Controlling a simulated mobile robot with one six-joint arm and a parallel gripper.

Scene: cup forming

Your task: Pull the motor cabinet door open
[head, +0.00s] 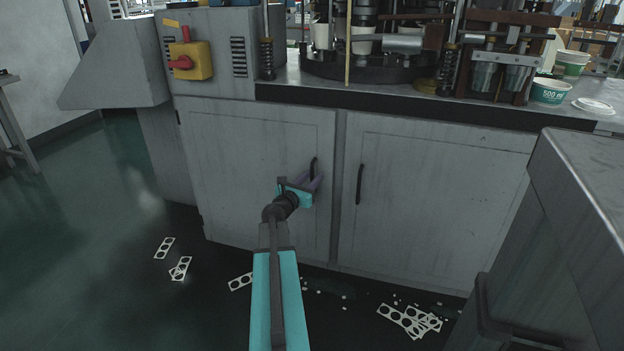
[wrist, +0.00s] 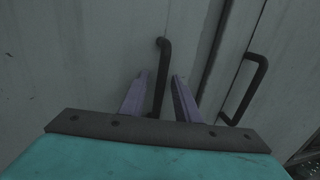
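The grey cabinet under the machine has two doors, both shut. The left door (head: 255,160) has a dark bar handle (head: 314,168) near its right edge. The right door (head: 435,200) has a similar handle (head: 359,184) near its left edge. Which one is the motor cabinet door cannot be told from any label. My gripper (head: 312,182) is at the left door's handle. In the wrist view, its two purple fingers (wrist: 160,88) are open, one on each side of that handle (wrist: 162,60), with gaps showing. The handle's lower end is hidden behind the gripper body.
A grey cabinet or box (head: 585,210) stands close at the right. Punched white scraps (head: 410,320) lie on the floor before the doors. A red and yellow switch (head: 190,62) sits above the left door.

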